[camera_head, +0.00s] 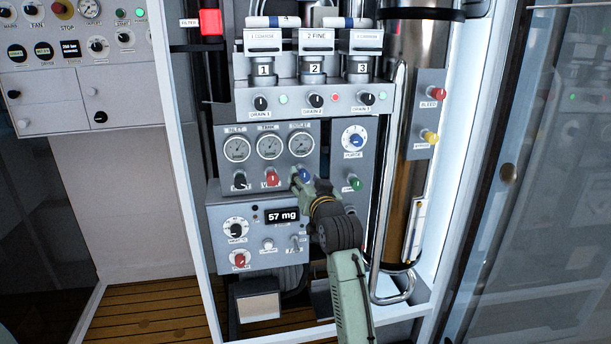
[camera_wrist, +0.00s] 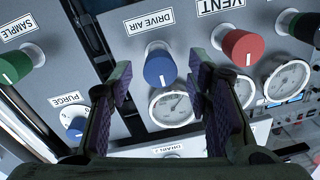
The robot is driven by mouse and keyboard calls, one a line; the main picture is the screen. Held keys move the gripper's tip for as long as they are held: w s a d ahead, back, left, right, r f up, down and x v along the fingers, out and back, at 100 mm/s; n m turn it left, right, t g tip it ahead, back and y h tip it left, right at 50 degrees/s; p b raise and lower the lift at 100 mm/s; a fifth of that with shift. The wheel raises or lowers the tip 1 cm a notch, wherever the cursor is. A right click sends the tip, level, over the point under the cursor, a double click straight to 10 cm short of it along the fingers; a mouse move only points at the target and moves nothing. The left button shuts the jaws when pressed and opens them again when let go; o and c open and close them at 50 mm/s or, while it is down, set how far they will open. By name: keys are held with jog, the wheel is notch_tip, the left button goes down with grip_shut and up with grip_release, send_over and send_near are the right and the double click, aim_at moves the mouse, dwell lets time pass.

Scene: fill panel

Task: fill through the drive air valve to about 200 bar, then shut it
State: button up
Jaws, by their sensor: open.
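The drive air valve is a round blue knob (camera_wrist: 160,66) with a white pointer mark, beneath its DRIVE AIR label in the wrist view, which is upside down. In the head view the blue knob (camera_head: 305,175) shows just beyond my gripper (camera_head: 299,182). In the wrist view my gripper (camera_wrist: 159,82) is open, its two dark fingers apart on either side of the knob, with no clear contact. The outlet gauge (camera_head: 301,144) is above the knob in the head view. It also shows between the fingers in the wrist view (camera_wrist: 173,107); its reading is too small to tell.
The red VENT knob (camera_wrist: 243,46) sits close beside my right-hand finger in the wrist view. A green SAMPLE knob (camera_wrist: 14,66) and a blue PURGE knob (camera_wrist: 76,128) are at the left. Inlet (camera_head: 236,148) and tank (camera_head: 269,146) gauges share the panel.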

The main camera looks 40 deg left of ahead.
jog(key=shift+w+a, duration=0.3)
jog(key=shift+a, duration=0.1)
grip_shut()
dwell(0.4)
